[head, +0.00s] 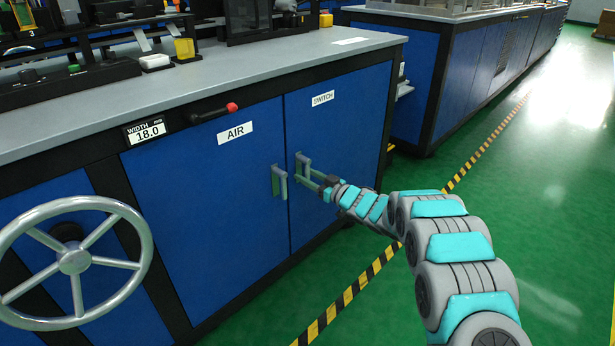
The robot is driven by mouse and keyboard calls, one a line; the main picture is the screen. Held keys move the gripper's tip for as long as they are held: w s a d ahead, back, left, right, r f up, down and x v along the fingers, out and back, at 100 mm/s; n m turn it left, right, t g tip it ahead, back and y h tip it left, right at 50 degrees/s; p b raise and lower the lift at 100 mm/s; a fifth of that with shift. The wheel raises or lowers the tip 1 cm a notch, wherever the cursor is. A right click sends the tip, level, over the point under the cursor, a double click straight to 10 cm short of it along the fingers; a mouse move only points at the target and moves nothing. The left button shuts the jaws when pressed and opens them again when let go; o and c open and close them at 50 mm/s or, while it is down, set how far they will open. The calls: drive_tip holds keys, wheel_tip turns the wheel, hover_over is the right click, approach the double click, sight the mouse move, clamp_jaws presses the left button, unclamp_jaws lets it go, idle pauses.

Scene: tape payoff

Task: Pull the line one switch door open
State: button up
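The switch door (345,125) is a blue cabinet panel labelled SWITCH (323,98), to the right of the AIR door (200,205). It looks shut, flush with the cabinet front. Its upright grey handle (303,165) is near its left edge. My gripper (308,178) is at this handle, reaching in from the right with its fingers spread apart. The fingers are small here, and I cannot tell whether they touch the handle or sit around it.
The AIR door has its own handle (279,182) close by on the left. A large handwheel (74,261) stands out at the lower left. A red-tipped lever (214,114) juts out above the doors. Green floor with a yellow-black stripe (375,268) is clear in front.

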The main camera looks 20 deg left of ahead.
clamp_jaws()
idle(1.2)
